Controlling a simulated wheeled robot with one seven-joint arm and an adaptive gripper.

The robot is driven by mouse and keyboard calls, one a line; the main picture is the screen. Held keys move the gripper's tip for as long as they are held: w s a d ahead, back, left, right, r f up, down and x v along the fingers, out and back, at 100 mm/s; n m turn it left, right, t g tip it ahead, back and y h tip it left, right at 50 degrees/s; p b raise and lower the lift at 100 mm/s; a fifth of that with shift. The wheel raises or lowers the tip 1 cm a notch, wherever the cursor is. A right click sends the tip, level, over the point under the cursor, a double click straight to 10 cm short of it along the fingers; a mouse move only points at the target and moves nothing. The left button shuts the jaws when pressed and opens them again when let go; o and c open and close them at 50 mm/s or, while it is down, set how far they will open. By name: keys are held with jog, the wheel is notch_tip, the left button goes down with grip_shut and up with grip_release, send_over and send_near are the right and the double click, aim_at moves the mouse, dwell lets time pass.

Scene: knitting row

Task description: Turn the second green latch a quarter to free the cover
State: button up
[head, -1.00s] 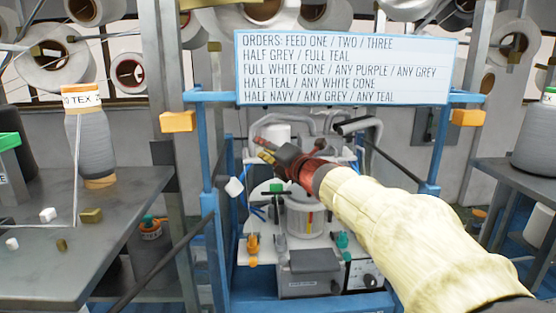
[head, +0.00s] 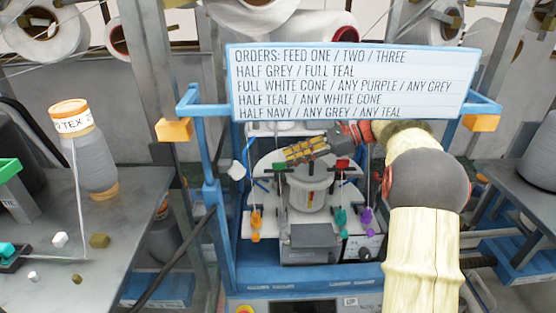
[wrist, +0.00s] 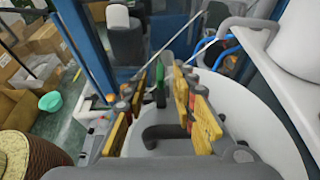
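In the wrist view a green latch (wrist: 160,86) stands upright between the fingers of my gripper (wrist: 166,80), nearer the left finger. The fingers are apart and I see no clear contact. A broad white round plate (wrist: 262,115) lies below; I cannot tell whether it is the cover. In the head view my gripper (head: 290,153) points left, above the back left of the knitting machine (head: 308,190). A small green patch (head: 279,167) shows just below the fingers. I cannot make out a second green latch for certain.
A blue frame (head: 213,205) with an orders sign (head: 345,80) surrounds the machine. A grey table (head: 85,235) with a thread cone (head: 90,150) stands left. A white arm-like part (wrist: 285,45) rises close on the right in the wrist view.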

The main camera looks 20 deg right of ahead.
aim_at(277, 163)
jog(key=shift+p+x, duration=0.3)
jog(key=shift+x, duration=2.45)
jog(key=c, duration=0.3)
jog(key=c, duration=0.4)
grip_shut()
